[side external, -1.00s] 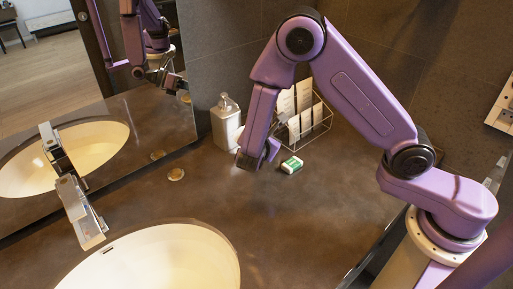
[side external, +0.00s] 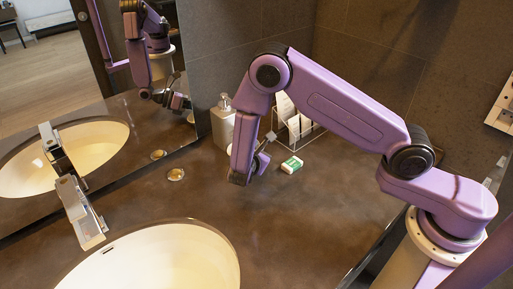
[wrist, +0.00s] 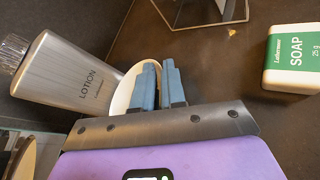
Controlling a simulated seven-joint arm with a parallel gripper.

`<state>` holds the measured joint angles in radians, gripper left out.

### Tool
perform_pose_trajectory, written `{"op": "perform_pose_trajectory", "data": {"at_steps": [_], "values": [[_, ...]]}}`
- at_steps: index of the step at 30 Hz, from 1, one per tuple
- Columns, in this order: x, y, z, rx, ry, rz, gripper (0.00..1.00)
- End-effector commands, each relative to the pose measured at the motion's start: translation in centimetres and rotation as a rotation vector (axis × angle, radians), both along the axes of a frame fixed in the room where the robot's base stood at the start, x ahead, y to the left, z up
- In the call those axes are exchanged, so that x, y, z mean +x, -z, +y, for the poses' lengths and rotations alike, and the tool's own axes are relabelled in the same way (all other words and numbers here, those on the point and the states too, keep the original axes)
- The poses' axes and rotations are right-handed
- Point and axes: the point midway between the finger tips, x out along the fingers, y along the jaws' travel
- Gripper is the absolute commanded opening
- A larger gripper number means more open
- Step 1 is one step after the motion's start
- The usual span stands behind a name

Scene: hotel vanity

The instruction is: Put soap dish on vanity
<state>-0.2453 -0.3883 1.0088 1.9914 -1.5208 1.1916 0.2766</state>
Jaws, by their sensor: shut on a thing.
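A white oval soap dish (wrist: 121,96) is at the fingers of my gripper (wrist: 160,82) in the wrist view. The two blue-grey fingers are close together on its rim, and they hide part of it. In the side view, my gripper (side external: 261,148) is low over the dark vanity top (side external: 330,205), in front of the wire rack.
A green and white soap box (side external: 292,165) lies just right of my gripper. A lotion bottle (side external: 223,122) stands behind left, by a wire rack (side external: 312,128) with cards. A small round disc (side external: 176,174), sink (side external: 150,262) and faucet (side external: 80,211) are left. The front right counter is clear.

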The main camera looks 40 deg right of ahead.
Motion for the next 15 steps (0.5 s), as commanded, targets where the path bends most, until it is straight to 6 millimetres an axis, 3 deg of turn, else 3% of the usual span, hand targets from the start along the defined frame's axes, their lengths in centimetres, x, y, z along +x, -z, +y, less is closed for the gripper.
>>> {"op": "perform_pose_trajectory", "data": {"at_steps": [4, 6, 7, 15], "values": [[0.0, 0.25, 0.01, -0.001, 0.0, -0.001, 0.0], [0.0, 0.25, 0.02, 0.0, 0.0, 0.0, 0.3], [0.0, 0.24, 0.01, 0.0, 0.0, 0.0, 0.36], [-0.01, 0.21, 0.0, -0.001, 0.0, 0.001, 0.36]]}}
